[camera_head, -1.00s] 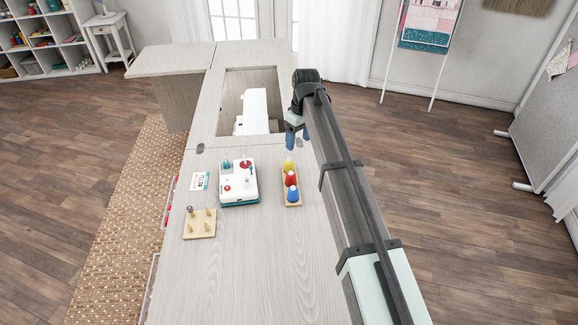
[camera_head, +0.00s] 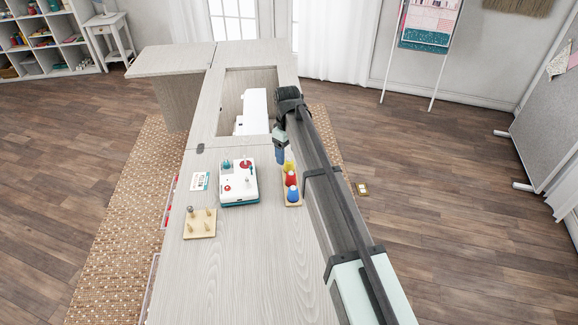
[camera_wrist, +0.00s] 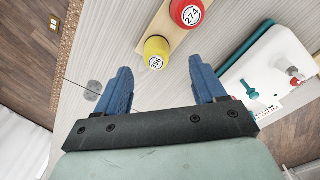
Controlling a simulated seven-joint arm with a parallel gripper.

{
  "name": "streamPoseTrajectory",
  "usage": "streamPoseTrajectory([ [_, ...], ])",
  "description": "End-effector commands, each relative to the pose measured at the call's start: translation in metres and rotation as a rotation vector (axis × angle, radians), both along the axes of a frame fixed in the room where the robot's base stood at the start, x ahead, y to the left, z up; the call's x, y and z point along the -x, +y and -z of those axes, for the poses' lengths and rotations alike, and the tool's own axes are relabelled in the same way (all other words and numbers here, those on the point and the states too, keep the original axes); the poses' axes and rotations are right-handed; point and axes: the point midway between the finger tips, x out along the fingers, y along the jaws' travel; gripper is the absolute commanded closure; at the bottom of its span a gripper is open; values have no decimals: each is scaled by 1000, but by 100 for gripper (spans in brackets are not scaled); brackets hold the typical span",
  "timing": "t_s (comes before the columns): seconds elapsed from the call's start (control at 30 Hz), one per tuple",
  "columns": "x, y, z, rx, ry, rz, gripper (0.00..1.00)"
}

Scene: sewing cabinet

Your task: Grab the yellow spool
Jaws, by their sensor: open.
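The yellow spool (camera_wrist: 156,50) shows in the wrist view with a round white label, at the near end of a light wooden holder (camera_wrist: 166,24). My gripper (camera_wrist: 166,82) is open, with its blue fingers on either side of the view and the yellow spool a little beyond the gap between them. In the head view my gripper (camera_head: 281,156) hangs over the far end of the spool row and partly hides the yellow spool (camera_head: 289,166). The red spool (camera_wrist: 188,12) sits beside it, and the blue spool (camera_head: 292,193) stands at the near end in the head view.
A white and teal machine (camera_head: 238,183) stands left of the holder. A wooden peg board (camera_head: 199,223) lies nearer on the cabinet top (camera_head: 250,260). A white sewing machine (camera_head: 254,108) sits in the opening behind. The near cabinet top is clear.

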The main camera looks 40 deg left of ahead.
Motion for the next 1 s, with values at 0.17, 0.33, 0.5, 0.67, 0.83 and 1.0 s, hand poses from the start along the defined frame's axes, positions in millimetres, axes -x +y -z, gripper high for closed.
streamPoseTrajectory([
  [0.17,-1,-1,9,0,0,0,30],
  [0.33,-4,-2,30,1,1,0,30],
  [0.5,-4,-2,50,0,-1,0,30],
  [0.67,-5,-2,53,-1,-2,1,30],
  [0.83,-5,-2,52,-1,-2,1,37],
  [1.0,-5,-2,52,-1,-2,1,53],
])
